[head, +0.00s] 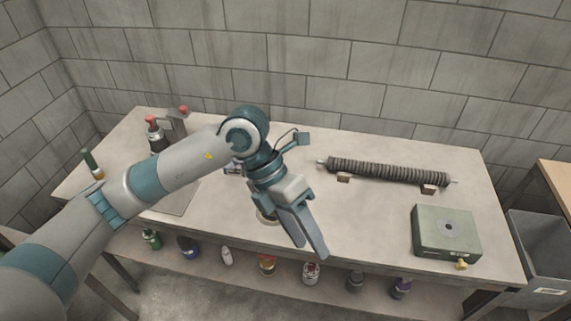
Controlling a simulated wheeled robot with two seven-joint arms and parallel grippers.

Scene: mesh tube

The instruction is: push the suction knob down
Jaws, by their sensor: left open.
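My left gripper (311,249) reaches in from the left and hangs over the front middle of the table, open, with its fingers pointing down and toward the front. Nothing shows between the fingers. A green box (429,241) with a round grey disc on top stands at the table's right front, well to the right of the gripper. A small yellow knob (462,264) sticks out at its front edge. Red-topped items (151,120) stand at the back left, partly behind my arm. I cannot tell for certain which part is the suction knob. My right gripper is not in view.
A dark ribbed tube (388,172) lies on small supports at the table's back right. A green-topped bottle (92,163) stands at the left edge. Several bottles stand on a lower shelf. A grey bin (540,253) is at the right. The table is clear between gripper and box.

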